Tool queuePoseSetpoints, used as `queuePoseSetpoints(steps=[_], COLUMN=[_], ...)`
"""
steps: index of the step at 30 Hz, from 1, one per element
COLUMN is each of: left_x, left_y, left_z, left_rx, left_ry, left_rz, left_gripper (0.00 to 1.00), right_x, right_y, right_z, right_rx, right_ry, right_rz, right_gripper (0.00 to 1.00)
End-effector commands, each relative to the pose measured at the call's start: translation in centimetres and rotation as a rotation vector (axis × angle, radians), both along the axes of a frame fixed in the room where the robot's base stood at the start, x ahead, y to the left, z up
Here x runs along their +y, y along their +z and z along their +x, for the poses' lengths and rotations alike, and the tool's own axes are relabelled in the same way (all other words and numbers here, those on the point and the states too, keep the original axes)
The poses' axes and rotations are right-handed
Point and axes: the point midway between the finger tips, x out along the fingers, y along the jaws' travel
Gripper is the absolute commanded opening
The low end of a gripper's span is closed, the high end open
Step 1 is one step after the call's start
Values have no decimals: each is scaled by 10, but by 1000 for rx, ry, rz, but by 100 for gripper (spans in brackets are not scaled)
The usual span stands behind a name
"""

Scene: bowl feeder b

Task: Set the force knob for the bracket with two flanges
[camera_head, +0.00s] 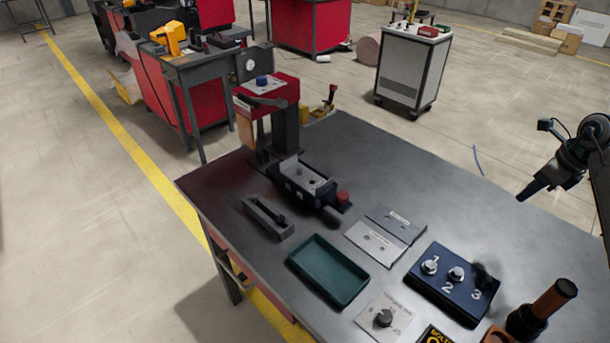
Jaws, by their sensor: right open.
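A dark knob (384,318) stands on a pale labelled plate (402,309) near the table's front edge; its label is too small to read. A blue knob (262,80) sits on top of the red press head (272,92). I cannot tell from the labels which one is the force knob. No bracket with two flanges can be made out for sure; a small part lies in the fixture (318,200) under the press. My right gripper (524,194) is open and empty, in the air past the table's right edge, far from both knobs. My left gripper is out of view.
A green tray (328,271), grey plates (374,243) and a dark slotted block (268,218) lie on the table (440,190). A blue block (440,293) numbered 1 to 3 holds small knob-like pieces. A brown-handled tool (548,305) stands at front right. The table's right rear is clear.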

Motion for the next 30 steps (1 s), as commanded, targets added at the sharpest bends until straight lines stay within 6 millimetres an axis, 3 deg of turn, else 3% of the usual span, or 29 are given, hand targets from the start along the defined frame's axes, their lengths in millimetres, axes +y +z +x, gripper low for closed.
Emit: queuePoseSetpoints(steps=[6, 30], left_x=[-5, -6], left_y=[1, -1], left_z=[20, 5], left_rx=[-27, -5], left_ry=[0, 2], left_rz=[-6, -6], left_gripper=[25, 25], right_x=[0, 0], right_y=[0, 0], right_z=[0, 0], right_rx=[0, -1], right_ry=[0, 0], right_rz=[0, 1], right_gripper=[42, 42])
